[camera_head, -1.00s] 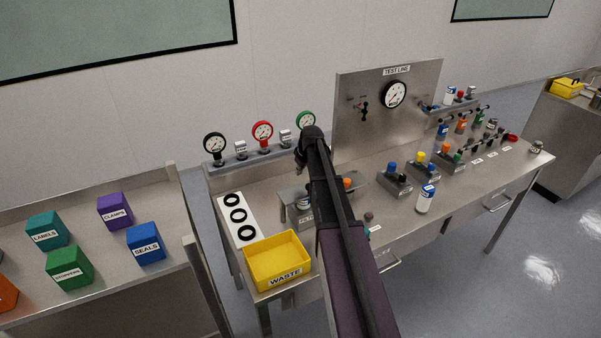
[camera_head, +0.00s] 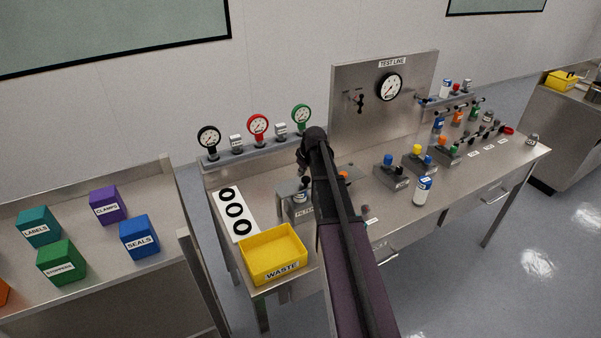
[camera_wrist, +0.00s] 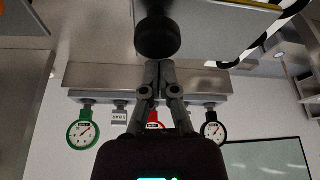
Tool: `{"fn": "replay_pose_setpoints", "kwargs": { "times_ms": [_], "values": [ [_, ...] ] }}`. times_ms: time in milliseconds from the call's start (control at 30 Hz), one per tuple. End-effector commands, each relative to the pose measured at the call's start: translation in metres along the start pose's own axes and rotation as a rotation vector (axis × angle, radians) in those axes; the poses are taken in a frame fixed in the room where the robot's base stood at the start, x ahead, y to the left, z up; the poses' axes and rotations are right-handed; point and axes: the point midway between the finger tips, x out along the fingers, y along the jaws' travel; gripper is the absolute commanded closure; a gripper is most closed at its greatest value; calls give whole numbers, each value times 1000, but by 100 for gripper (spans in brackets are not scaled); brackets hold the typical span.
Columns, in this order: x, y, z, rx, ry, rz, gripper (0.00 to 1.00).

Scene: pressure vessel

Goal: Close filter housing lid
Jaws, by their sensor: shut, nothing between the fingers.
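The filter housing (camera_head: 286,204) is a grey block with a label that begins "FILTER", on the bench behind the yellow waste bin. A small pale and dark cylinder (camera_head: 301,195) shows at it, partly hidden by my arm. I cannot make out whether a lid there is open or shut. In the head view my gripper (camera_head: 303,168) hangs above the housing, mostly behind my arm. In the wrist view my gripper (camera_wrist: 158,66) has its fingers together and empty. A dark round knob-like part (camera_wrist: 157,36) lies just beyond the fingertips; contact is unclear.
The yellow waste bin (camera_head: 272,254) stands at the bench's front left corner, beside a white strip with black rings (camera_head: 235,210). Gauges on a rail (camera_head: 250,156) line the back. Valve blocks (camera_head: 390,178) and a white bottle (camera_head: 422,191) stand to the right.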

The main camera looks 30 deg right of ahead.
Motion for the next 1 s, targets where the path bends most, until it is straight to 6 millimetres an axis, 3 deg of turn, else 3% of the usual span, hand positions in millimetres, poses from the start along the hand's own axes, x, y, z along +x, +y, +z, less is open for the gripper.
{"fn": "replay_pose_setpoints", "kwargs": {
  "times_ms": [167,567,767,1000],
  "values": [
    [-4,-4,14,1,0,0,100],
    [-4,-4,15,0,-6,-1,100],
    [-3,-3,7,-1,-5,0,100],
    [1,-4,-17,-2,2,0,100]
  ]
}}
